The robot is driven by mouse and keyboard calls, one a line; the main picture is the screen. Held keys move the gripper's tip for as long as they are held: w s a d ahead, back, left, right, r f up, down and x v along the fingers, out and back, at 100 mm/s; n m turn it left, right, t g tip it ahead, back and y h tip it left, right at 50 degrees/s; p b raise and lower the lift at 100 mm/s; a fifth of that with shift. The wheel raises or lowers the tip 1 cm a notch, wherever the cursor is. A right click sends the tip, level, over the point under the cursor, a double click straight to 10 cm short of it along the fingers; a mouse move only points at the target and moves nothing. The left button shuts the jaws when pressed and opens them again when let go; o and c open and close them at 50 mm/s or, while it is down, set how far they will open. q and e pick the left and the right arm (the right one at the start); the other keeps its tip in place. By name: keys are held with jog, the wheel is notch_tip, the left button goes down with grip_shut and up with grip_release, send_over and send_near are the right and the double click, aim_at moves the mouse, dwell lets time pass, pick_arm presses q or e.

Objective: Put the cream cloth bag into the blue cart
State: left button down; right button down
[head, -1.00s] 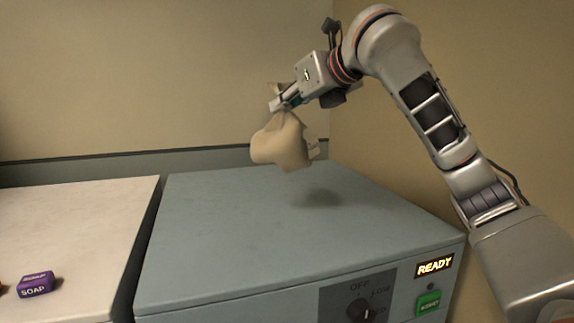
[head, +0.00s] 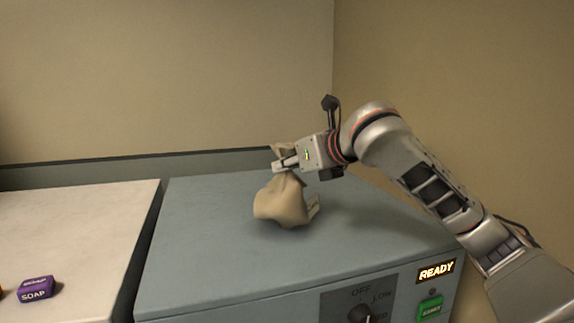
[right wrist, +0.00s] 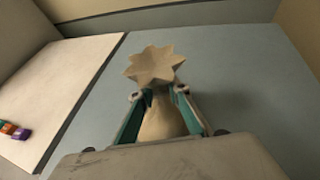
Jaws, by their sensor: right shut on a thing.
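The cream cloth bag (head: 281,203) is at the blue-grey machine top, near its back middle. My right gripper (head: 279,166) is shut on the bag's gathered neck. The bag hangs upright below the fingers, its underside at or just above the surface; I cannot tell if it touches. In the right wrist view the bag's flared top (right wrist: 155,65) stands up between the two fingers (right wrist: 158,98). My left gripper is not in view. No blue cart shows in these frames.
The blue-grey machine (head: 200,240) has a dial (head: 362,312), a lit READY sign (head: 436,270) and a green button (head: 430,307) on its front. A white counter (head: 75,225) on the left bears a purple soap box (head: 36,288). Walls close the back and right.

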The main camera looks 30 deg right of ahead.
dwell(0.3)
jog(key=c, duration=1.9)
grip_release()
